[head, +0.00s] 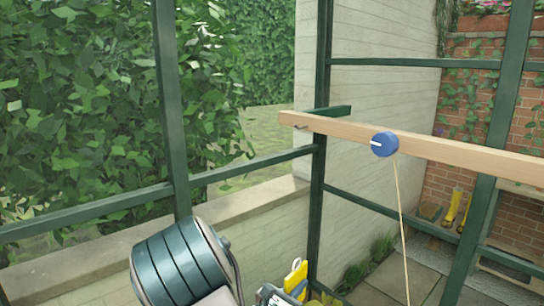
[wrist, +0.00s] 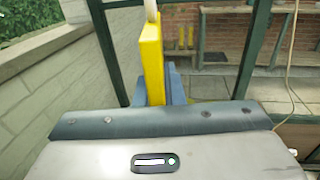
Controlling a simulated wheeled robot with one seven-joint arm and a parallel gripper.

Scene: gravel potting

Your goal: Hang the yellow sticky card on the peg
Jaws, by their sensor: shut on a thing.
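The yellow sticky card (head: 295,279) is low in the head view, upright, with a pale piece at its top. In the wrist view the card (wrist: 152,62) shows nearly edge-on, with a white piece above it running out of the picture. My gripper (wrist: 158,88) is shut on the lower part of the card, with blue fingers either side. In the head view my gripper (head: 285,297) is mostly cut off by the bottom edge.
The wooden rail (head: 460,153) crosses the upper right and carries a blue knob (head: 385,144) with a hanging cord (head: 402,220). Green frame posts (head: 318,190) and a low wall (head: 260,215) stand close by. Yellow objects (head: 455,210) are at the far right.

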